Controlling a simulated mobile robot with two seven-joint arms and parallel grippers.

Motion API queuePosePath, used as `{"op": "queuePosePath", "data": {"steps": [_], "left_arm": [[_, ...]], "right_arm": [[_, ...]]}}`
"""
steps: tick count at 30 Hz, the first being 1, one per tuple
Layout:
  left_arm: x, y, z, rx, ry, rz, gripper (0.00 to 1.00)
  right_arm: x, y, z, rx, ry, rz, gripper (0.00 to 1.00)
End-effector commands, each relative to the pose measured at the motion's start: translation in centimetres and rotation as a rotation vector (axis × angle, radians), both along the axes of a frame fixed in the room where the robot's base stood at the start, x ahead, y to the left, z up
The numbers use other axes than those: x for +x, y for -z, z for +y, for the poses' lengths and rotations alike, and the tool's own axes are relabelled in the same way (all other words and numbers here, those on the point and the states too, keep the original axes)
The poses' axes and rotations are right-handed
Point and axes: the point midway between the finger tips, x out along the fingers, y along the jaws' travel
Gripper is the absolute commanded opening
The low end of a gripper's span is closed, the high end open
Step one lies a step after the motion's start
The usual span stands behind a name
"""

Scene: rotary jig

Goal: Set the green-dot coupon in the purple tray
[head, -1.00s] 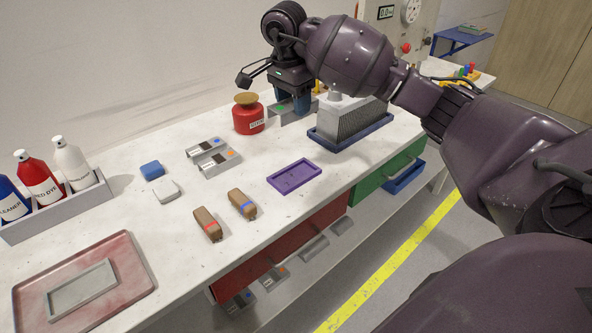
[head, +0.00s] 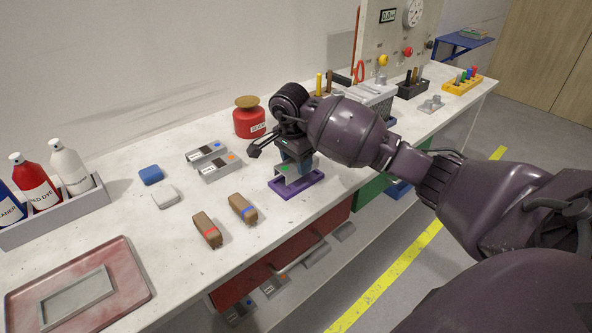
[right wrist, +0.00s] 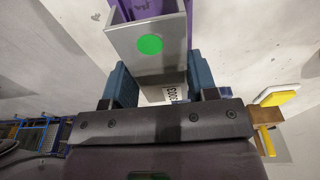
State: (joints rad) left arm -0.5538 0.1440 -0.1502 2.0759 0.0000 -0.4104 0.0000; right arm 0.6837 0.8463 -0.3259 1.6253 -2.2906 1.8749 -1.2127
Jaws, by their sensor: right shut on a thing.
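The green-dot coupon (head: 283,169) is a grey metal piece with a green dot, held in my right gripper (head: 297,166). The purple tray (head: 288,193) lies flat on the white bench directly below it. The coupon is over the tray; I cannot tell whether it touches the tray floor. In the right wrist view the coupon (right wrist: 172,57) sits between the two blue fingers, its dotted end towards the camera, with part of the purple tray (right wrist: 114,16) beyond it. My left gripper is not in view.
A red-stained tray (head: 135,270) is at front left. The bench edge runs close in front of the purple tray.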

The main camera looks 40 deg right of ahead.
Motion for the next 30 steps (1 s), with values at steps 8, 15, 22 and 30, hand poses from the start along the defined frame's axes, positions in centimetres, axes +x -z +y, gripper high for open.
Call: {"op": "queuePosePath", "data": {"steps": [8, 15, 22, 30], "left_arm": [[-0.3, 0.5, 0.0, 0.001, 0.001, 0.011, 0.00], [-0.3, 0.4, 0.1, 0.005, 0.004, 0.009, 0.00], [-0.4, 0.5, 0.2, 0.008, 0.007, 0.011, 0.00], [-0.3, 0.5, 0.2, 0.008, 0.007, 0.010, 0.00]], "right_arm": [[0.0, 3.1, 0.0, 0.001, 0.000, 0.002, 0.21], [0.0, 3.0, 0.0, 0.000, -0.001, 0.001, 0.21], [0.0, 3.2, 0.0, 0.000, -0.001, 0.002, 0.71], [0.0, 3.3, 0.0, 0.001, -0.001, 0.002, 0.78]]}}
